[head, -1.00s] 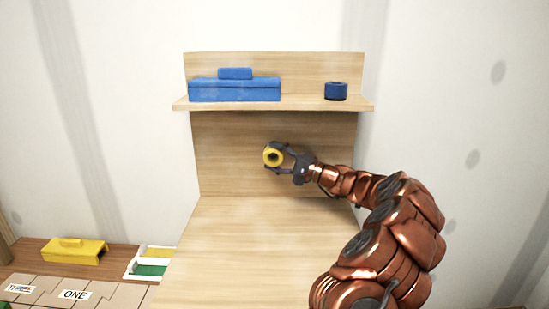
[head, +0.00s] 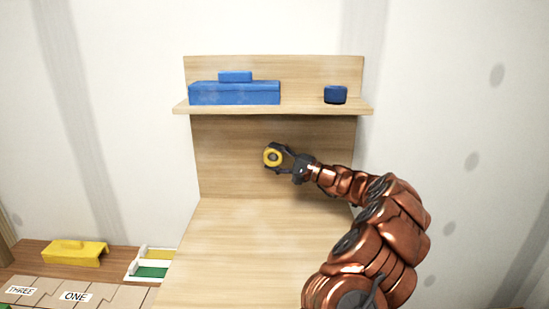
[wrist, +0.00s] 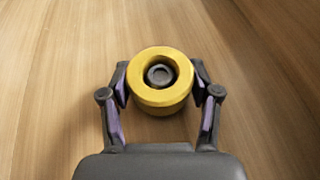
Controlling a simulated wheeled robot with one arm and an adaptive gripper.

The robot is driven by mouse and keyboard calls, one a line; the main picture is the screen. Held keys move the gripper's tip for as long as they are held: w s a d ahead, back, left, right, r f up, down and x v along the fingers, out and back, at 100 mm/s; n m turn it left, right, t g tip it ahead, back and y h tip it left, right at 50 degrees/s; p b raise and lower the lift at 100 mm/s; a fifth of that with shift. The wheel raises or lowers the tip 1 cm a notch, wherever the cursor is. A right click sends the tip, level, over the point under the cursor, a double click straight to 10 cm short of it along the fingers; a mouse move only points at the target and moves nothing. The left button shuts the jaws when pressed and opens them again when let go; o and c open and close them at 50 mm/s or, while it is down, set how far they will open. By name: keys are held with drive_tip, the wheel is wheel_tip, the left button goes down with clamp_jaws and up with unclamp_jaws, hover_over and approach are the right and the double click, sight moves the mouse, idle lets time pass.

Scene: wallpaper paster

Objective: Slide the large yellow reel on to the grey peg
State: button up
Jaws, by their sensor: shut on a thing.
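The large yellow reel (head: 266,159) is between the fingers of my gripper (head: 279,157), in front of the wooden back panel below the shelf. In the wrist view the reel (wrist: 160,98) is gripped from both sides by the two fingers, its round face towards the camera. The round end of the grey peg (wrist: 160,74) shows inside the reel's hole, roughly centred, with a dark ring around it. How far the peg reaches into the hole cannot be told. The peg's base is hidden behind the reel.
A wooden shelf (head: 300,110) above holds a blue box (head: 235,93) and a small blue reel (head: 335,95). A yellow holder (head: 74,254) and a white-rimmed tray (head: 152,264) stand lower left. The wooden surface (head: 250,250) below my gripper is clear.

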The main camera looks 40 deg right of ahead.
drive_tip(key=shift+w+d, duration=0.1)
drive_tip(key=o, duration=1.2)
drive_tip(key=shift+o, duration=1)
drive_tip(key=s+a+b, duration=0.4)
drive_tip(key=s, duration=0.1)
drive_tip(key=shift+s, duration=0.3)
drive_tip(key=shift+a, duration=0.1)
drive_tip(key=shift+a, duration=0.1)
